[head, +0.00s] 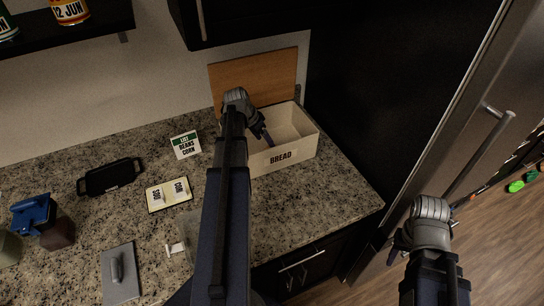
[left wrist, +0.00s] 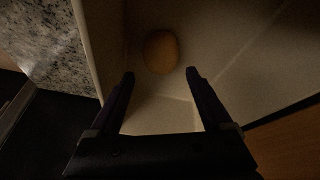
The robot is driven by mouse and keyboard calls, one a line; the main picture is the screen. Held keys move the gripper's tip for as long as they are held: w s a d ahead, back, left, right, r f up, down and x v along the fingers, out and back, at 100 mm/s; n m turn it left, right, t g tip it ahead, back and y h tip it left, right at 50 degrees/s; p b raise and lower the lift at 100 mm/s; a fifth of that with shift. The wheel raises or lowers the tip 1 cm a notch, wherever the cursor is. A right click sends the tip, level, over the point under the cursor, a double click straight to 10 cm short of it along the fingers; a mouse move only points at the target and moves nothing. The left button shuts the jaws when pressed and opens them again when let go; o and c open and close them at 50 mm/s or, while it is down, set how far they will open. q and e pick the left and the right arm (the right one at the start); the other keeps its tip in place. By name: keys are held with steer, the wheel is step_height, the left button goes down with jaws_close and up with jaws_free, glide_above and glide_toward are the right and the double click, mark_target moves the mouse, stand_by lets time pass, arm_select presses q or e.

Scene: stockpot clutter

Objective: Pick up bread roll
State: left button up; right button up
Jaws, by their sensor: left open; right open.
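A brown oval bread roll (left wrist: 160,52) lies on the floor of the bread bin in the left wrist view, close to one wall. The bin (head: 296,155) is a cream box labelled BREAD at the back right of the counter; its wall also shows in the left wrist view (left wrist: 97,40). My left gripper (head: 267,138) reaches over the bin. In the left wrist view its fingers (left wrist: 160,74) are open and apart, with the roll just beyond the tips, between their lines. The roll cannot be made out in the head view. My right gripper (head: 398,250) is off the counter, in front of the fridge.
A wooden board (head: 250,78) leans on the wall behind the bin. The fridge (head: 440,130) is at right.

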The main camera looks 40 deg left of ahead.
arm_select(q)
steer(key=shift+b+x, duration=1.2)
steer(key=shift+x, duration=0.1)
steer(key=b+x, duration=0.2)
steer(key=b, duration=0.1)
steer(key=b+x, duration=0.1)
steer(key=x, duration=0.1)
steer(key=shift+s+f, duration=0.25)
steer(key=shift+s, duration=0.05)
steer(key=shift+w+f+b, duration=0.2)
steer(key=shift+f+b, duration=0.25)
steer(key=shift+b, duration=0.1)
steer(key=shift+r, duration=0.15)
steer(key=shift+c, duration=0.3)
steer(key=c, duration=1)
steer(key=shift+o, duration=0.2)
